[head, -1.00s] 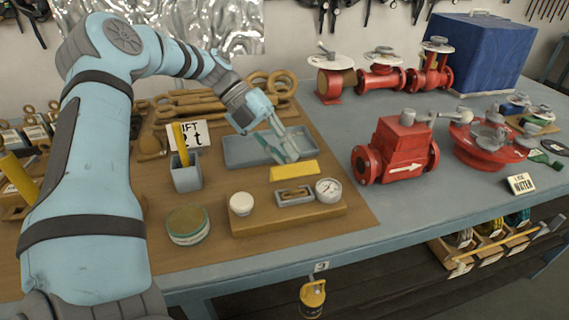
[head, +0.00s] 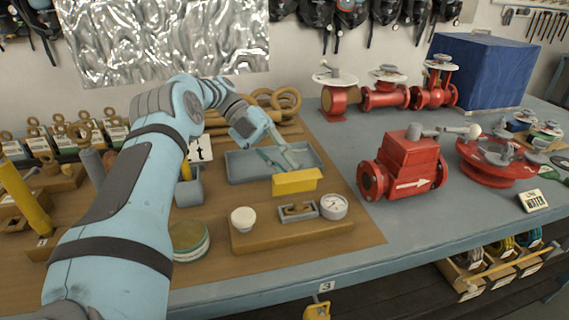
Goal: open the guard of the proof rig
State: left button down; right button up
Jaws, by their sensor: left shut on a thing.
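The proof rig is a wooden block (head: 290,238) at the bench's front, with a white knob (head: 243,219), a small grey frame (head: 298,210) around a brown link, and a round dial gauge (head: 333,206). Its yellow guard (head: 297,182) stands behind the grey frame, with its front face showing and the frame uncovered. My left gripper (head: 283,158) comes from behind at the guard's upper back edge, its fingers closed on it; the exact contact is partly hidden. My right gripper is not in view.
A grey tray (head: 240,168) lies behind the guard. A grey cup (head: 188,190) and a round green-sided tin (head: 189,240) are at left. A red valve (head: 405,165) stands at right.

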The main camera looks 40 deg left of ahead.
pick_arm(q)
jog(key=c, duration=1.6)
grip_release()
jog(key=shift+f, duration=0.1)
jog(key=shift+o, duration=0.6)
